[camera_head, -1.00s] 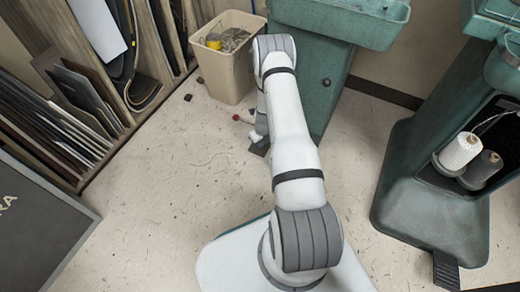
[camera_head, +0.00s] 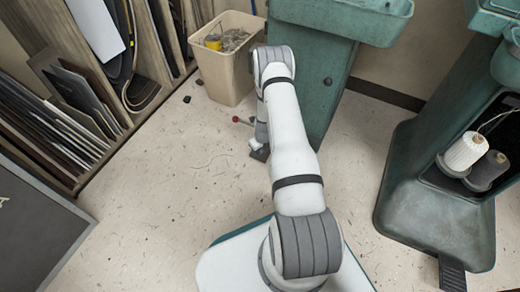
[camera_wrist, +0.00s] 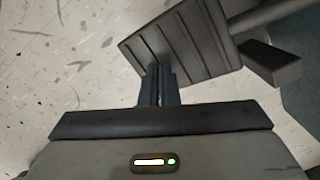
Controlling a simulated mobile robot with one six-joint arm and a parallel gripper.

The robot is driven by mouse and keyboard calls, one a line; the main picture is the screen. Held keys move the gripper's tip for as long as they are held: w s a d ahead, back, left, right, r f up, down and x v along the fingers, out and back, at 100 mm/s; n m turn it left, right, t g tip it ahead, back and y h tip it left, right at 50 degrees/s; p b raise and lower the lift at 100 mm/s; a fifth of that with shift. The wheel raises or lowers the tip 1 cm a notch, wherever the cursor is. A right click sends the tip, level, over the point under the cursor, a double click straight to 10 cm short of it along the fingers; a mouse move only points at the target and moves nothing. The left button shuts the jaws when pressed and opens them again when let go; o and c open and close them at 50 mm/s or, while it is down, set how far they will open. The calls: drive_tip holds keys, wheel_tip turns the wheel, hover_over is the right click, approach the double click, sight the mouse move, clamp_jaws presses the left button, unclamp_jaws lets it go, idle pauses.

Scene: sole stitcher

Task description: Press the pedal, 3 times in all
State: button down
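A dark ribbed pedal (camera_wrist: 185,48) fills the upper middle of the wrist view, with a bar (camera_wrist: 268,15) running from it to the right. My gripper (camera_wrist: 157,72) has its two dark fingers together, with nothing seen between them. The fingertips overlap the pedal's near edge in that view; I cannot tell whether they touch it. In the head view my arm reaches to the foot of the middle green cabinet, and the gripper is mostly hidden behind the arm. Another dark pedal (camera_head: 452,274) sits at the right machine's foot.
The green cabinet (camera_head: 328,95) stands just beyond my arm, with a beige bin (camera_head: 226,75) left of it. A green machine (camera_head: 425,205) with thread spools (camera_head: 465,152) stands at right. Racks (camera_head: 60,120) line the left. The floor (camera_head: 150,200) left of my arm is mostly clear.

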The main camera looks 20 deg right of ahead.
drive_tip(key=shift+s+a, duration=0.1)
drive_tip(key=shift+s, duration=0.05)
drive_tip(key=shift+s+d+r+b, duration=0.15)
drive_tip(key=shift+s+b, duration=0.1)
drive_tip(key=shift+s, duration=0.3)
drive_tip(key=shift+s+d+f+b, duration=0.1)
drive_tip(key=shift+s+b, duration=0.1)
drive_tip(key=shift+s, duration=0.35)
drive_tip(key=shift+s+r, duration=0.35)
drive_tip(key=shift+s, duration=0.05)
drive_tip(key=shift+d+r, duration=0.1)
wheel_tip(320, 180, up, 8)
drive_tip(key=p, duration=0.4)
drive_tip(key=shift+s, duration=0.35)
drive_tip(key=shift+p, duration=0.4)
